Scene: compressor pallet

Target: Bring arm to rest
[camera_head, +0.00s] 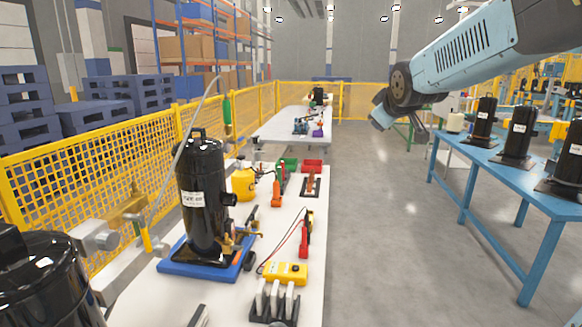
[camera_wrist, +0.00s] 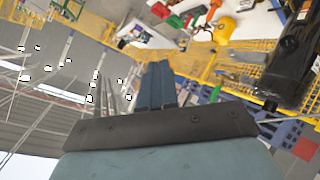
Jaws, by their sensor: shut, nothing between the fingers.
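My light blue arm (camera_head: 475,50) reaches in from the upper right of the head view, raised over the aisle between the white bench and the blue table. My gripper (camera_head: 420,136) hangs at its end, partly hidden by the wrist and small in this view. In the wrist view my gripper (camera_wrist: 157,66) shows its blue fingers together, with nothing held. The wrist camera sees the scene strongly tilted, with the ceiling at left. No object touches the gripper in either view.
A black compressor (camera_head: 203,195) stands on a blue pallet (camera_head: 178,262) on the white bench. A yellow multimeter (camera_head: 286,273) lies nearby. More black compressors (camera_head: 517,135) stand on the blue table (camera_head: 540,196) at right. Yellow fencing (camera_head: 130,148) runs along the left. The aisle floor (camera_head: 390,240) is clear.

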